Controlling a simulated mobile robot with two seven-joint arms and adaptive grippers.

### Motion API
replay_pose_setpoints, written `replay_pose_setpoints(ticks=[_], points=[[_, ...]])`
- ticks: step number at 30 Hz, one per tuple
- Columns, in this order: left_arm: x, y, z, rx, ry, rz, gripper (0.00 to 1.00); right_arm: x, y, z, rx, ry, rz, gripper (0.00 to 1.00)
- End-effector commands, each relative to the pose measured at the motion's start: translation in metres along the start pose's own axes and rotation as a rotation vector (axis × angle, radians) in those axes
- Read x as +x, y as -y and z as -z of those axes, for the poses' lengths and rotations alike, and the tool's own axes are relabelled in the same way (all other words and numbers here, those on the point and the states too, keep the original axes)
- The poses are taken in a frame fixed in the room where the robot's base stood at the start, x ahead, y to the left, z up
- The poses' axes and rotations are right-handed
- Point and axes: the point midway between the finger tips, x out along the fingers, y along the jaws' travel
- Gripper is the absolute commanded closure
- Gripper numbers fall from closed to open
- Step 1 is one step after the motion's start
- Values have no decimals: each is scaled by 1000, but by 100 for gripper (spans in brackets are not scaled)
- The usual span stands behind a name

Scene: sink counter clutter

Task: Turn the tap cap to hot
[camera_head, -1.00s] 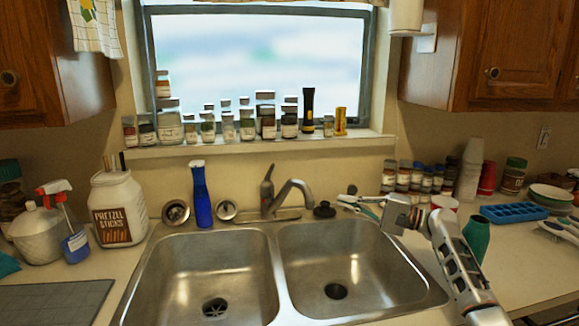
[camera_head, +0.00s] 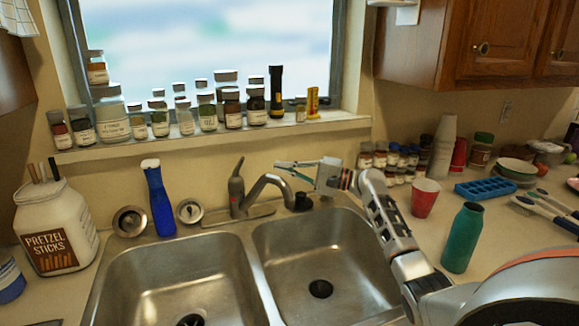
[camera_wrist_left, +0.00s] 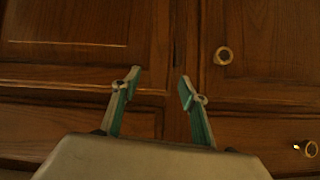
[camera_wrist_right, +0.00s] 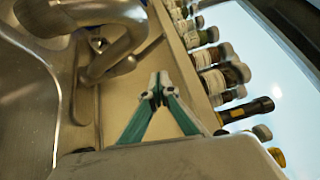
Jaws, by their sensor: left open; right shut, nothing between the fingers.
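The tap (camera_head: 258,195) stands behind the double sink, its curved spout reaching over the right basin. Its cap with the lever handle (camera_head: 236,184) sits at the left, the lever pointing up. My right gripper (camera_head: 280,164) is shut and empty, to the right of the cap and behind the spout. The right wrist view shows its closed fingertips (camera_wrist_right: 159,90) next to the tap's metal body (camera_wrist_right: 118,45), apart from it as far as I can tell. My left gripper (camera_wrist_left: 158,80) is open and empty in front of wooden cabinet doors; it is out of the head view.
Jars (camera_head: 185,118) and a flashlight (camera_head: 276,92) line the window sill (camera_head: 330,124) behind the tap. A blue bottle (camera_head: 159,200) stands to its left. A red cup (camera_head: 425,198) and teal bottle (camera_head: 462,238) stand right of my right arm. Both basins are empty.

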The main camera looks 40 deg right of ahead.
Motion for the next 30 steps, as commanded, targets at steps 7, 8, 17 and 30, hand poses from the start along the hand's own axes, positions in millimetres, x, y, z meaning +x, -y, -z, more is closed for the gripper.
replay_pose_setpoints(ticks=[7, 8, 17, 30], points=[[-4, 6, 17, 2, -10, 8, 56, 50, 3, 0, 1, 1, 2, 100], [-4, 8, 17, 2, -9, 11, 56, 56, 3, -1, 2, 2, 2, 100], [-10, 23, -2, 1, 46, 37, 56, 77, 0, -26, 1, 0, -1, 100], [-11, 18, -5, -16, 52, 37, 56, 79, -1, -28, -1, 0, -1, 100]])
